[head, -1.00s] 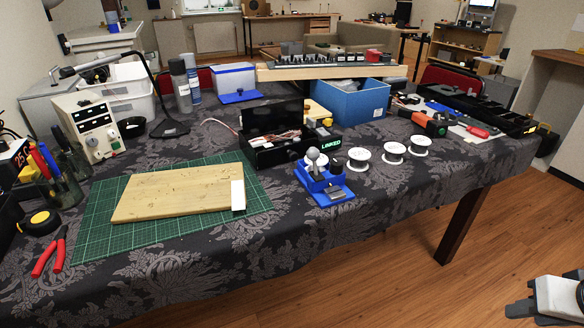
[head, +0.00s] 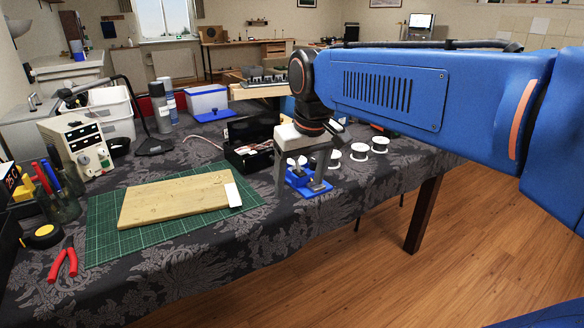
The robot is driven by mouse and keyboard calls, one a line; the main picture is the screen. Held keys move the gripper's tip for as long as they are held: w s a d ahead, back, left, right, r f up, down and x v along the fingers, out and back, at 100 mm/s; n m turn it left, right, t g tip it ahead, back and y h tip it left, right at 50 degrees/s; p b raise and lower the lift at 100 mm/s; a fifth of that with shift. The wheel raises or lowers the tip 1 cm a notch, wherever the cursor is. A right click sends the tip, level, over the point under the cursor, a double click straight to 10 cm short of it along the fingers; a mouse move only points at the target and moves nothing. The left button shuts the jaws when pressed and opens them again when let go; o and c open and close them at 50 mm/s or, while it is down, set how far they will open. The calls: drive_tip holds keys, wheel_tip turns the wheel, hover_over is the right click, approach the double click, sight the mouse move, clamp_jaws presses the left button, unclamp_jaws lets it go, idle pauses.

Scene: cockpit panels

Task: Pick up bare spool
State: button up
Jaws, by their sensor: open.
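Three white spools stand in a row on the dark patterned tablecloth: a left one (head: 332,158), a middle one (head: 359,152) and a right one (head: 379,145). Another white round piece (head: 296,161) shows between my fingers, behind a small blue stand (head: 300,179). I cannot tell at this size which spool is bare. My gripper (head: 299,188) points down, open, with one finger on each side of the blue stand in the picture. Its fingers hold nothing that I can see. Whether they touch the stand is unclear. The left spool is just right of my right finger.
An open black box (head: 247,157) stands behind and left of my gripper. A wooden board (head: 175,199) lies on a green cutting mat (head: 101,234). Red pliers (head: 63,262) lie at the front left. Bare cloth lies in front of the blue stand.

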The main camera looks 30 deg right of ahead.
drive_tip(key=w+d+r+g, duration=0.1)
drive_tip(key=w+d+r, duration=0.3)
drive_tip(key=w, duration=0.2)
drive_tip(key=w+d+r+m+g, duration=0.1)
drive_tip(key=w+d+r, duration=0.3)
drive_tip(key=w, duration=0.3)
drive_tip(key=w+d+r+g, duration=0.1)
drive_tip(key=w+d+r, duration=0.3)
drive_tip(key=w, duration=0.2)
drive_tip(key=f, duration=1.2)
drive_tip(key=shift+w+a, duration=0.15)
drive_tip(key=shift+w, duration=0.05)
drive_tip(key=shift+a+f, duration=0.15)
drive_tip(key=shift+f, duration=1.2)
drive_tip(key=shift+a+f, duration=0.1)
drive_tip(key=shift+f, duration=1.25)
drive_tip(key=shift+c, duration=0.6)
drive_tip(key=c, duration=1)
